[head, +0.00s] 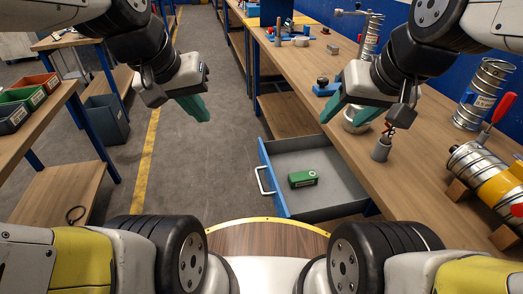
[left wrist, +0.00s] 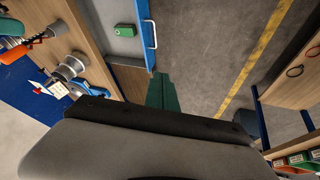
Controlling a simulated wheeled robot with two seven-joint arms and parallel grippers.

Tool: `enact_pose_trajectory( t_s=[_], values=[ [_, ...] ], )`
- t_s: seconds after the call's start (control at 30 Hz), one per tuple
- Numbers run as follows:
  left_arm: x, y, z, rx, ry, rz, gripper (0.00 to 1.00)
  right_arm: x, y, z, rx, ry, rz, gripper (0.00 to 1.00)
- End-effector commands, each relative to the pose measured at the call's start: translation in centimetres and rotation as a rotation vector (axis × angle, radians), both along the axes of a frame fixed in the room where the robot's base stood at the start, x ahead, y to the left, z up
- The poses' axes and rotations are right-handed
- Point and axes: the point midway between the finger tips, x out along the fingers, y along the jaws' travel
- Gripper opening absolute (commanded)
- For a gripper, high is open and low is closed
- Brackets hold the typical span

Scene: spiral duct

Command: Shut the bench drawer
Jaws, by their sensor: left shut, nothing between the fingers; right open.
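The bench drawer (head: 341,163) stands open at the front of the right bench, with a blue front panel and a white handle (head: 264,181). A green box (head: 302,179) lies on its grey floor. The drawer also shows at the top of the left wrist view (left wrist: 123,45). My left gripper (head: 200,113) is shut and empty, in the air left of the drawer and apart from it; its green fingers (left wrist: 163,92) show in the left wrist view. My right gripper (head: 343,124) is open, with its green fingers over the bench's front edge and nothing between them.
The bench top (head: 325,72) holds duct pieces (head: 486,92), a clamped duct (head: 480,168) and a small grey cup (head: 381,150). A left table carries coloured bins (head: 22,98). A blue-grey bin (head: 106,119) stands on the floor. The grey aisle floor (head: 215,160) left of the drawer is clear.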

Motion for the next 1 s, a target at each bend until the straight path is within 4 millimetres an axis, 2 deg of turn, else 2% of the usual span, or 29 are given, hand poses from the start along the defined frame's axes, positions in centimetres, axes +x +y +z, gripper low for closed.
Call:
enact_pose_trajectory(
  t_s=[0.27, 0.47, 0.7, 1.0],
  values=[
    [5.9, -0.4, -4.5, -0.191, 0.357, 0.194, 0.0, 0.0, 0.0, 0.0, 0.0, 0.0, 0.0, 0.54],
    [10.2, -0.4, -9.0, -0.373, 0.601, 0.342, 0.0, 0.0, 0.0, 0.0, 0.0, 0.0, 0.0, 0.54],
    [14.9, 0.3, -15.7, -0.638, 0.88, 0.522, 0.0, 0.0, 0.0, 0.0, 0.0, 0.0, 0.0, 0.54],
    [19.3, 2.1, -25.3, -1.046, 1.188, 0.737, 0.0, 0.0, 0.0, 0.0, 0.0, 0.0, 0.0, 0.54]
  ],
)
